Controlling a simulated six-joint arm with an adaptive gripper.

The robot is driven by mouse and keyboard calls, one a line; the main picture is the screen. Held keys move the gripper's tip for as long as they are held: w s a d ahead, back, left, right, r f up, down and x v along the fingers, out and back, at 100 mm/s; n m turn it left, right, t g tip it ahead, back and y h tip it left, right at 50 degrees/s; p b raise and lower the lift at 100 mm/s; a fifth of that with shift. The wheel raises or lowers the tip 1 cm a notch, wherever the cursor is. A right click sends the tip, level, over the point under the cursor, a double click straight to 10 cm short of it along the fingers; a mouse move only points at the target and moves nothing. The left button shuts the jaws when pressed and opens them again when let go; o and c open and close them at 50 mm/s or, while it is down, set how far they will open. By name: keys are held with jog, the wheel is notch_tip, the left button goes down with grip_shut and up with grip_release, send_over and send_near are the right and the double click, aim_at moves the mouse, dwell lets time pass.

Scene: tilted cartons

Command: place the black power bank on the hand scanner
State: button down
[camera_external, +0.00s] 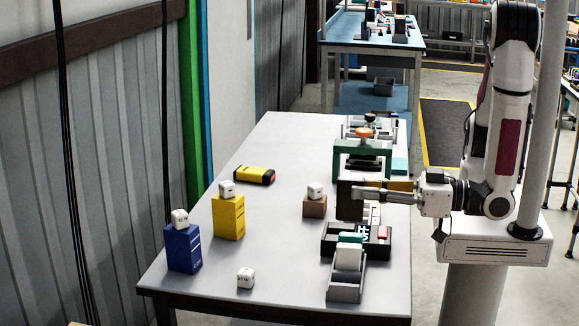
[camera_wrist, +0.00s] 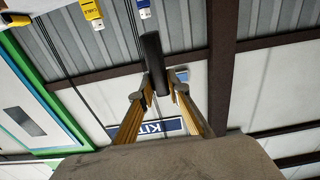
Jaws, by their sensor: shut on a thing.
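My gripper (camera_external: 358,192) reaches left over the right side of the table, well above its top. In the wrist view its two gold fingers (camera_wrist: 160,85) are shut on the black power bank (camera_wrist: 152,52), a narrow dark block jutting past the fingertips. It also seems to be the dark brownish block (camera_external: 348,207) at the gripper's end in the external view. The hand scanner, seemingly the yellow and black device (camera_external: 254,174), lies on the table to the left, apart from the gripper. It shows partly in the wrist view's top-left corner (camera_wrist: 17,19).
A yellow carton (camera_external: 228,217), a blue carton (camera_external: 183,250) and a small brown box (camera_external: 315,206) each carry a white cube. Another white cube (camera_external: 245,278) lies in front. A green frame (camera_external: 362,147), a black tray (camera_external: 330,240) and a grey holder (camera_external: 346,285) line the right.

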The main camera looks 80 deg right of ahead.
jog(key=shift+w+d+f, duration=0.1)
jog(key=shift+w, duration=0.9)
jog(key=w+d+f+m+h, duration=0.1)
jog(key=w+d+h, duration=0.1)
jog(key=w+d, duration=0.65)
jog(key=w+d+f+m+h, duration=0.1)
jog(key=w+d, duration=0.2)
jog(key=w, duration=1.1)
jog(key=w+d+r+m+h, duration=0.1)
jog(key=w+d, duration=0.4)
jog(key=d, duration=0.3)
jog(key=w+d+h, duration=0.1)
jog(key=w+d, duration=0.4)
jog(key=d, duration=0.4)
jog(key=d+r+m+g+h, duration=0.1)
jog(key=d+m+h, duration=0.1)
jog(key=d, duration=2.6)
jog(key=shift+s+a+f, duration=0.1)
jog(key=shift+f, duration=1.05)
jog(key=shift+a+f, duration=0.1)
jog(key=shift+f, duration=1.05)
